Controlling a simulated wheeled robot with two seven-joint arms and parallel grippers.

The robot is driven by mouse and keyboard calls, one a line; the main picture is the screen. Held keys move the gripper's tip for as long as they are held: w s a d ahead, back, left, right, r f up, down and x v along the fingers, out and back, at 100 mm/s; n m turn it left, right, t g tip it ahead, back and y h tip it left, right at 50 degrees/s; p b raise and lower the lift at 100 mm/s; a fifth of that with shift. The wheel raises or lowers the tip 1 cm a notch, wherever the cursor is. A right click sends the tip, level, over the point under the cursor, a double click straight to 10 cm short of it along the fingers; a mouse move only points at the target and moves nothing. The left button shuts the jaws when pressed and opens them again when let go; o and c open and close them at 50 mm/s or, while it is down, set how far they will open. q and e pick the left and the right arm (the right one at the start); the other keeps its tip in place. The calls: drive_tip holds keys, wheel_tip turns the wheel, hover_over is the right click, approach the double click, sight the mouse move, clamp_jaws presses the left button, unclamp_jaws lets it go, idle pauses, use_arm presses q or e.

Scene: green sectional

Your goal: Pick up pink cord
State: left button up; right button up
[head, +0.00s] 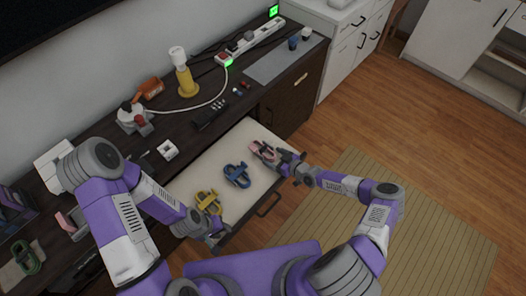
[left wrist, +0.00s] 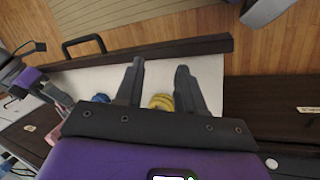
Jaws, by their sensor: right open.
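The pink cord (head: 259,148) lies at the far right end of the open drawer's white floor (head: 222,158). My right gripper (head: 270,153) is open and right at the pink cord, hiding part of it. I cannot tell whether its fingers touch the cord. The pink cord also shows in the left wrist view (left wrist: 62,101), beside my right gripper. My left gripper (head: 217,234) is at the near left side of the drawer. In the left wrist view it is open (left wrist: 158,80), with nothing held between its fingers.
A blue cord (head: 237,175) and a yellow cord (head: 208,201) lie in the same drawer. The dark desk top behind holds a yellow lamp (head: 186,80), a power strip (head: 250,38) and small items. The drawer front has a dark handle (head: 269,204). Wooden floor and a rug (head: 400,225) lie right.

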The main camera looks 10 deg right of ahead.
drive_tip(key=c, duration=1.1)
use_arm(q)
drive_tip(key=shift+r, duration=0.1)
use_arm(e)
drive_tip(key=shift+r, duration=0.15)
drive_tip(key=shift+c, duration=0.2)
